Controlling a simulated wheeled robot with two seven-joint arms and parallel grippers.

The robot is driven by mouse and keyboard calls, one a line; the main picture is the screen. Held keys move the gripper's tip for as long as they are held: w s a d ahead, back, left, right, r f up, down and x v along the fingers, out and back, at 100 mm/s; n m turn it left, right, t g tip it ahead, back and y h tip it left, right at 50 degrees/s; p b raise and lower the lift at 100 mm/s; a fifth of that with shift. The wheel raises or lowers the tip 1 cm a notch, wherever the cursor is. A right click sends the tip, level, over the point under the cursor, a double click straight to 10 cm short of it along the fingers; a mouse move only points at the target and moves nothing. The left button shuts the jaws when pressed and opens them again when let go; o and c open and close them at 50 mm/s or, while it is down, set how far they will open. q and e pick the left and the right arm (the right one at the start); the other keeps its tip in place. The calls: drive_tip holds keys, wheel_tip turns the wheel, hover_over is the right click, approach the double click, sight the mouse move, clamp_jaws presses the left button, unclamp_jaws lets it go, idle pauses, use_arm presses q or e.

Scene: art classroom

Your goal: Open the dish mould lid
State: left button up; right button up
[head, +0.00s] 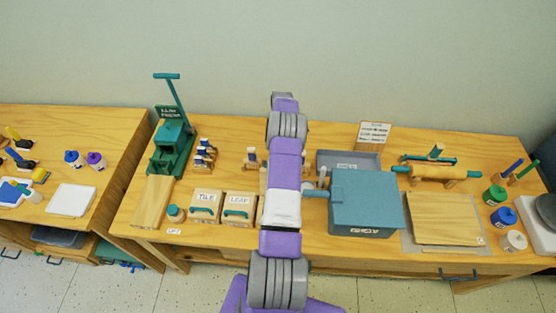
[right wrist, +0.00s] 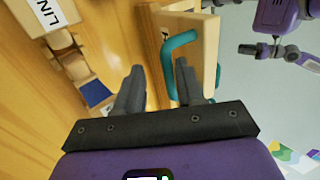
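The dish mould is not readable in the head view; my purple arm covers the spot right of the leaf mould (head: 239,207). In the right wrist view a pale wooden mould (right wrist: 205,35) with a teal U-shaped handle (right wrist: 168,75) is close ahead; its label is mostly hidden. My right gripper (right wrist: 158,80) is open, with the handle between its fingers, closer to the right-hand one. I cannot tell whether they touch. Purple arm parts show at the right wrist view's upper right; a small dark end there may be my left gripper, too small to read.
The tile mould (head: 204,207) stands left of the leaf mould. A teal-lidded grey box (head: 365,200) is right of my arm. A green press (head: 172,145) stands at the left, and a rolling pin (head: 432,172) at the right. A block marked "LIN" (right wrist: 45,12) is nearby.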

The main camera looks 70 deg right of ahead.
drive_tip(key=shift+r, duration=0.15)
wheel_tip(320, 180, up, 10)
idle(0.4)
drive_tip(key=shift+p, duration=0.3)
